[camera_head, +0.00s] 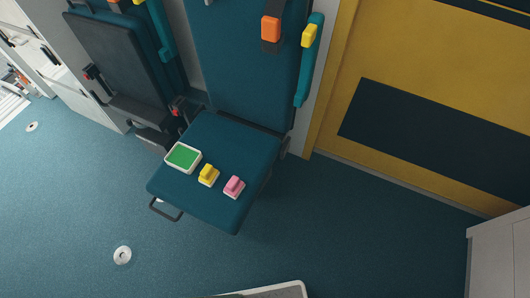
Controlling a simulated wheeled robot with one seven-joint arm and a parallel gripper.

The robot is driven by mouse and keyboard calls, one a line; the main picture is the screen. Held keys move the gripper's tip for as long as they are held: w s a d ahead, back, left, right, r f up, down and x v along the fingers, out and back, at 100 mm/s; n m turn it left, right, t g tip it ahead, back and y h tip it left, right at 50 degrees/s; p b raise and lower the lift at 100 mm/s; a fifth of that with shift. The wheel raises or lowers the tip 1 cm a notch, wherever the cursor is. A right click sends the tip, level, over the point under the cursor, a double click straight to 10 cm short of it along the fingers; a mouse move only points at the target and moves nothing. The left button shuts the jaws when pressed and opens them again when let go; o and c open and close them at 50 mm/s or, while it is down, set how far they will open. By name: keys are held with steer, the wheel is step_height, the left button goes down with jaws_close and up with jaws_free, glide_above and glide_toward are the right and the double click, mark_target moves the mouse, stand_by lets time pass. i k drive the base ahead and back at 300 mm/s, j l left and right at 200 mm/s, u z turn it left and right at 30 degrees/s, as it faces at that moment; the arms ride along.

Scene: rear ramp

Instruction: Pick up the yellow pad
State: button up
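The yellow pad (208,175) is a small block with a raised grip on a pale base. It sits on the teal fold-down seat (243,150), near the middle of its front half. A similar pink pad (234,187) lies to its right, apart from it. A white tray with a green inside (168,162) lies to its left on the same seat. My gripper is not in view, and nothing is touching the yellow pad.
A second seat (110,50) is folded up at the left. A yellow wall panel (430,60) stands at the right, and a white cabinet (498,255) is at the lower right. A pale-edged surface (285,290) shows at the bottom.

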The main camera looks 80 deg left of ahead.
mark_target(209, 174)
steer(key=i+l+u, duration=0.1)
steer(key=u, duration=0.35)
steer(key=i+l+u, duration=0.1)
steer(key=u, duration=0.4)
steer(key=j+u, duration=0.15)
steer(key=u, duration=0.3)
steer(key=j+u, duration=0.15)
steer(key=u, duration=0.35)
steer(key=j+u, duration=0.2)
steer(key=u, duration=0.25)
steer(key=j+u, duration=0.15)
steer(key=u, duration=0.35)
